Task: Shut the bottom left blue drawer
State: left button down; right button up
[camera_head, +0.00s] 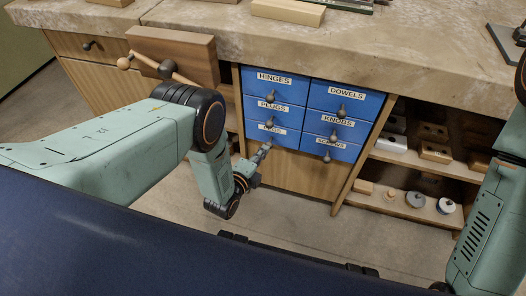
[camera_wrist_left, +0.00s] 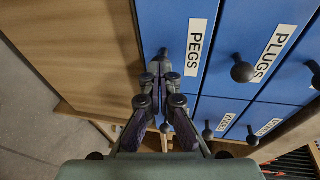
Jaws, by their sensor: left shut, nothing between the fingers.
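The bottom left blue drawer (camera_head: 285,138), labelled PEGS, is under HINGES and PLUGS in the left column of the blue drawer block. Its face also shows in the left wrist view (camera_wrist_left: 180,18). It looks about level with its neighbours; I cannot tell whether a small gap remains. My left gripper (camera_head: 267,147) is shut and empty, with its tips at the lower part of this drawer's front. In the left wrist view the shut fingertips (camera_wrist_left: 157,66) overlap the face by a dark knob; contact is unclear. My right gripper is out of view.
The PLUGS drawer knob (camera_wrist_left: 242,68) sticks out close beside the PEGS drawer. A wooden panel (camera_head: 300,175) lies below the drawers. An open shelf (camera_head: 415,207) with small items stands at right.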

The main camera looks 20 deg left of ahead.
pick_arm(q)
jog(key=shift+w+r, duration=0.2)
jog(key=shift+w, duration=0.1)
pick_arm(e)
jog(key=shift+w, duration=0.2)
pick_arm(q)
jog(key=shift+w+r, duration=0.1)
